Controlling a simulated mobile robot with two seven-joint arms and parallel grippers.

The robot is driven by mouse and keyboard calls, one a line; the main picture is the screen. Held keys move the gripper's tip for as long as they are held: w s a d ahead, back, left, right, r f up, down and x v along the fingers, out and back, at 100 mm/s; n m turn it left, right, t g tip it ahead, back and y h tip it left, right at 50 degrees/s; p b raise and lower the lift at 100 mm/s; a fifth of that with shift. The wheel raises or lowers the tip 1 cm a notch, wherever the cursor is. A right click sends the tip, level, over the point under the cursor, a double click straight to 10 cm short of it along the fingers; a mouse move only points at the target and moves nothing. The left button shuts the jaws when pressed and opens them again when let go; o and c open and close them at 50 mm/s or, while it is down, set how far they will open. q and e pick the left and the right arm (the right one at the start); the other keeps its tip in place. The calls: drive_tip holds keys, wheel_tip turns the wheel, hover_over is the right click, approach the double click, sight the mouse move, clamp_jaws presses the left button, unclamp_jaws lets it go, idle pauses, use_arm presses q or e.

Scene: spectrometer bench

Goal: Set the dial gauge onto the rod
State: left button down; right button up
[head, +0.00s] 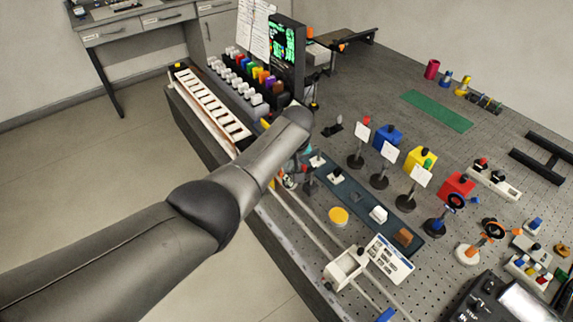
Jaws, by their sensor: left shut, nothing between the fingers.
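My left arm reaches in from the left across the bench's near edge. My left gripper (290,181) is small and partly hidden below the wrist, near the bench's front rail. It looks shut, with nothing seen in it. I cannot single out the dial gauge or its rod for certain. A round black-ringed piece (456,201) stands on a post at the right, and an orange-ringed piece (494,229) stands beside it. Both are far from my left gripper. My right gripper is not in view.
Posts with white cards (390,151) stand mid-bench near blue, yellow and red blocks (457,185). A dark strip (350,190) carries small blocks, with a yellow disc (339,216) beside it. A dark display (287,50) stands behind my arm. The perforated bench has free room near the green mat (437,111).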

sight(289, 178)
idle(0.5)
use_arm(q)
drive_tip(key=shift+s+r+p, duration=0.15)
drive_tip(key=shift+r+p, duration=0.3)
drive_tip(key=shift+r, duration=0.15)
drive_tip(key=p+v, duration=0.1)
drive_tip(key=v, duration=0.3)
drive_tip(key=shift+s+r+p, duration=0.1)
drive_tip(key=shift+p, duration=0.3)
drive_tip(key=v, duration=0.9)
drive_tip(key=shift+r+p, duration=0.3)
drive_tip(key=shift+r, duration=0.05)
drive_tip(key=shift+s+d+f, duration=0.1)
drive_tip(key=shift+s, duration=0.1)
